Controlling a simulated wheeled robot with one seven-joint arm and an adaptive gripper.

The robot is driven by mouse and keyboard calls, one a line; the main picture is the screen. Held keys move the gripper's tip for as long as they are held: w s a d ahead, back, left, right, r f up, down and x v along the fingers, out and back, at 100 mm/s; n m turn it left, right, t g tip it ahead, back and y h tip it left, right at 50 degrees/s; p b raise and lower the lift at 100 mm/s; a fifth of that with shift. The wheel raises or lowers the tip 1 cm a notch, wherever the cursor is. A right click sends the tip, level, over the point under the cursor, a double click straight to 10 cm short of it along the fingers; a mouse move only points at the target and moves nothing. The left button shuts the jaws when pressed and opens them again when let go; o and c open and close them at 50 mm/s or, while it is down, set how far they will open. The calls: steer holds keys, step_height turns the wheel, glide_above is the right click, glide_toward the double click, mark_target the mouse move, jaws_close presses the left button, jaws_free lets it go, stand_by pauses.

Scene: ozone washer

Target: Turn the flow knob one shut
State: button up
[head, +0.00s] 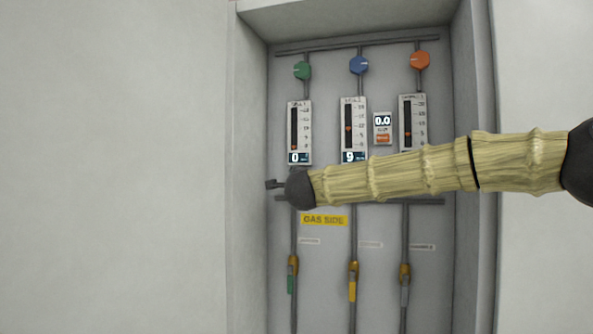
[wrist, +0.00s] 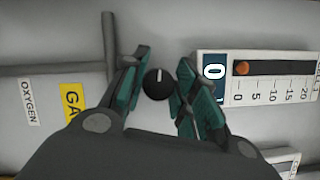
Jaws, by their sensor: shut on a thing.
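Flow knob one (wrist: 159,84) is a small round black knob with a white line, below the left flowmeter (head: 299,133). My gripper (wrist: 158,88) is shut on the knob, one teal-lined finger on each side of it. In the head view my gripper (head: 275,184) is at the foot of the left flowmeter and hides the knob. The flowmeter's display reads 0 and its orange float is at the bottom of the scale. In the wrist view the knob's white line points up the picture.
A middle flowmeter (head: 353,128) reads 9. A third flowmeter (head: 412,120) is partly hidden behind my arm. A small 0.0 display (head: 382,128) sits between them. Green (head: 302,70), blue (head: 359,65) and orange (head: 419,60) knobs are above. The cabinet's left wall (head: 248,200) is close to my gripper.

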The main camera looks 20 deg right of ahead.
steer(key=n+p, duration=0.1)
steer(key=p, duration=0.1)
steer(key=n+g+p, duration=0.1)
steer(key=n+p, duration=0.1)
steer(key=p, duration=0.1)
steer(key=shift+a+r+n+g+p, duration=0.1)
steer(key=shift+r+n+g+p, duration=0.05)
steer(key=shift+n+g+p, duration=0.2)
steer(key=n+g+p, duration=0.1)
steer(key=n+p, duration=0.1)
steer(key=p, duration=0.4)
steer(key=shift+n, duration=0.35)
steer(key=n+p, duration=0.1)
steer(key=p, duration=0.1)
steer(key=g+p, duration=0.1)
steer(key=p, duration=0.1)
steer(key=shift+f+n, duration=0.35)
steer(key=shift+n, duration=0.05)
steer(key=shift+f+p, duration=0.1)
steer(key=shift+p, duration=0.55)
steer(key=shift+f+n, duration=0.2)
steer(key=shift+n, duration=0.1)
steer(key=o, duration=1)
steer(key=shift+r, duration=0.2)
steer(key=shift+r, duration=0.1)
